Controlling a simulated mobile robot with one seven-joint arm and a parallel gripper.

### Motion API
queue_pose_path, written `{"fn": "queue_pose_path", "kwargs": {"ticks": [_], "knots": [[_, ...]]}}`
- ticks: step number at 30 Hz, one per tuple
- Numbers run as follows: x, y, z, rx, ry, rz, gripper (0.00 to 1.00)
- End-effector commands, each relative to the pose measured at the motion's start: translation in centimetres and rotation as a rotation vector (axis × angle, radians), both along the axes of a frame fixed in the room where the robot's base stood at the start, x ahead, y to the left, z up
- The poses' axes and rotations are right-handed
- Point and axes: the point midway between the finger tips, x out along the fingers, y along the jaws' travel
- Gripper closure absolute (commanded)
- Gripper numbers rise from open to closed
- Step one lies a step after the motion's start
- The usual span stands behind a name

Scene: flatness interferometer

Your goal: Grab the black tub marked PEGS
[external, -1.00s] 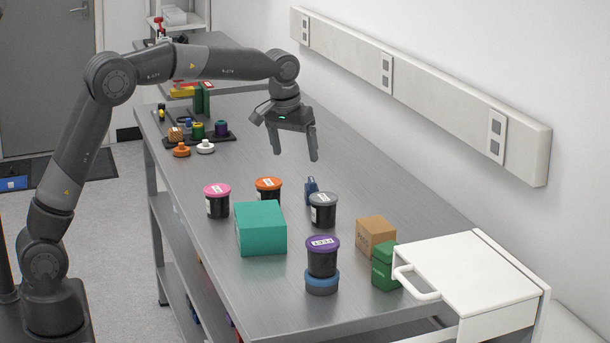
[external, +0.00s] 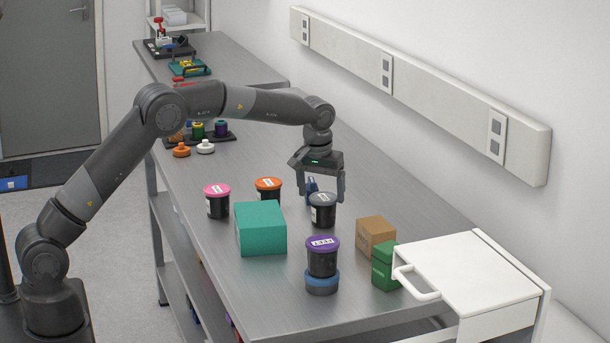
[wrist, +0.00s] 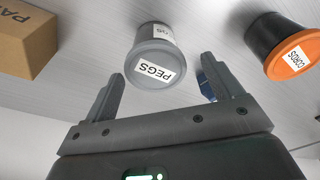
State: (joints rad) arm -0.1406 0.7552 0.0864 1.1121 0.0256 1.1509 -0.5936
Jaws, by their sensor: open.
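The black tub marked PEGS (external: 322,213) stands upright on the steel bench, with a grey lid. In the wrist view its grey lid with the white PEGS label (wrist: 153,68) lies ahead of the fingers, between their lines. My gripper (external: 321,196) is open and just above and behind the tub in the external view. Its two fingers also show in the wrist view (wrist: 160,85), with nothing between them. I cannot tell the exact height gap between the fingertips and the lid.
An orange-lidded CORDS tub (wrist: 290,48) and a small blue item (external: 311,188) stand close by. A pink-lidded tub (external: 217,203), teal box (external: 260,230), purple-lidded tub (external: 322,260) on a blue base, cardboard box (external: 376,236) and green container (external: 383,268) stand around.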

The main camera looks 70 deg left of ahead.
Motion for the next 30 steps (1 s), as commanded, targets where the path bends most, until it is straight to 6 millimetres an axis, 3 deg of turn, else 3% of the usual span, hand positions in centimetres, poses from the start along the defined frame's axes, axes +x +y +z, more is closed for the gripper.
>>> {"fn": "queue_pose_path", "kwargs": {"ticks": [11,18,30], "knots": [[0.8,0.1,-4.7,-0.001,0.002,0.0,0.15],[0.9,0.1,-5.0,0.0,0.0,0.0,0.15],[0.9,0.1,-4.9,0.0,0.0,0.0,0.47]]}}
